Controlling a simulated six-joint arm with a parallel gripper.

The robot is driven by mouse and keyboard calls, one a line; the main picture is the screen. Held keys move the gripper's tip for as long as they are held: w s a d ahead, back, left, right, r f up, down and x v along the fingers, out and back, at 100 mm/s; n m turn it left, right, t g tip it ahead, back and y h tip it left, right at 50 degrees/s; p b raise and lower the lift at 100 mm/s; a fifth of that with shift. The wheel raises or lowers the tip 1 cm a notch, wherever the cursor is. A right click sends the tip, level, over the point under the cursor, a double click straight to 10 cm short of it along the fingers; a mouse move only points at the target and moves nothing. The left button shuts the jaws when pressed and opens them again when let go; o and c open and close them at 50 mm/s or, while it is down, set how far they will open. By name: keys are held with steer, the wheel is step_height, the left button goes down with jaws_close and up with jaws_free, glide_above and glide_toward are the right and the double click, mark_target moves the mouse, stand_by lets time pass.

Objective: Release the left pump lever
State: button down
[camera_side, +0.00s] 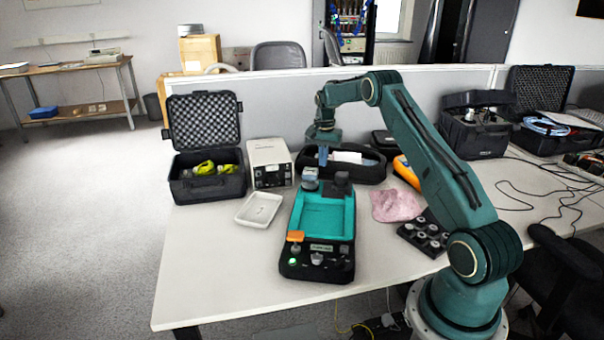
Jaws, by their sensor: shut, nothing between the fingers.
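The calibration device (322,215) is a black case with a teal recessed top, lying on the table in front of my arm. At its far end stand a grey-blue round part (310,178) on the left and a black block (342,183) on the right. At its near end are an orange part (295,236) on the left, a small display (321,247), a green-lit button (293,261) and grey knobs. I cannot tell which part is the left pump lever. My gripper (323,160) points down, shut and empty, just above the device's far end; contact cannot be told.
A white tray (259,208) and a beige instrument box (269,163) stand left of the device. An open black case (205,186) is farther left. A pink cloth (395,205) and a black block with knobs (425,237) lie right. The table's front left is clear.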

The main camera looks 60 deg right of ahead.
steer(key=w+f+n, duration=0.1)
steer(key=f+n, duration=0.1)
steer(key=w+f+n, duration=0.1)
steer(key=f, duration=0.1)
steer(key=shift+w+n, duration=0.2)
steer(key=shift+n, duration=0.2)
steer(key=w+a+n, duration=0.5)
steer(key=n, duration=0.7)
step_height(320, 180, up, 7)
steer(key=shift+d, duration=0.3)
stand_by(1.5)
steer(key=shift+w+a+r, duration=0.1)
steer(key=shift+r, duration=0.05)
